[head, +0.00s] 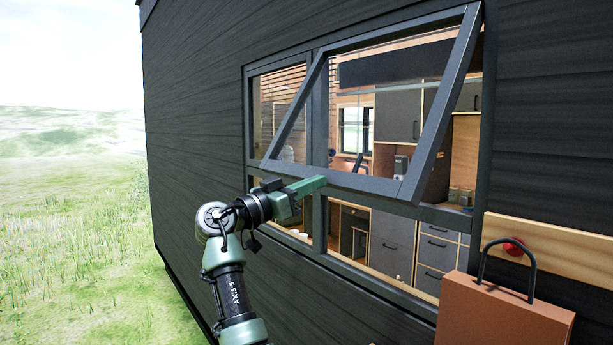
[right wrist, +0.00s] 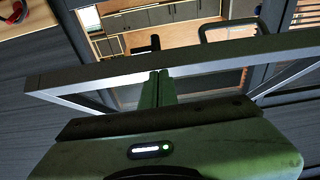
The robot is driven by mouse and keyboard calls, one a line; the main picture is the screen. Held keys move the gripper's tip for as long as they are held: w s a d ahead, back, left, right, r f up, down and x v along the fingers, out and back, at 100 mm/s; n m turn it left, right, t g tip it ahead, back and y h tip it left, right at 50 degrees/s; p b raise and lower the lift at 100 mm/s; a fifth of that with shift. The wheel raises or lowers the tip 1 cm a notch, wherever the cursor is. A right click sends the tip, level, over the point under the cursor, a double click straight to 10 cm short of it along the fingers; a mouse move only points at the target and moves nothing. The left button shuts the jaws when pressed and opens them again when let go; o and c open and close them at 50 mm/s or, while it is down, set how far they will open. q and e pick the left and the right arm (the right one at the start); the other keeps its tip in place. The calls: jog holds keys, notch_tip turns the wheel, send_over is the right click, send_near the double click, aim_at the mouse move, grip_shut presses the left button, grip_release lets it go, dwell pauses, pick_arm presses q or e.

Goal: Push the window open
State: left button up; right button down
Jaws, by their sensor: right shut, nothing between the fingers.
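The window sash (head: 375,184) has a dark grey frame and clear glass. It is tilted outward from the wall, its bottom edge swung away from the window frame (head: 350,258) and its top at the wall. My right gripper (head: 322,184) is green, with its fingers shut and empty. Its fingertips are at the sash's bottom rail, left of the rail's middle. In the right wrist view the rail (right wrist: 225,57) crosses just beyond the fingertips (right wrist: 157,75); I cannot tell whether they touch. My left gripper is not in view.
The dark plank wall (head: 200,110) runs along the building. A brown bag (head: 500,315) with a black handle hangs at lower right, by a wooden board (head: 560,245) with a red knob (head: 513,246). Kitchen cabinets (head: 393,245) show inside. Open grass (head: 80,230) lies to the left.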

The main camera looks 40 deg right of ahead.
jog(key=s+d+f+h+b, duration=0.1)
jog(key=d+f+h+b, duration=0.2)
jog(key=d+f+b, duration=0.3)
jog(key=d+b, duration=0.5)
jog(key=shift+s+d, duration=0.15)
jog(key=shift+d, duration=0.2)
jog(key=shift+f+b, duration=0.1)
jog(key=shift+b, duration=0.2)
jog(key=b+v, duration=0.3)
jog(key=v, duration=0.4)
jog(key=shift+a+f, duration=0.3)
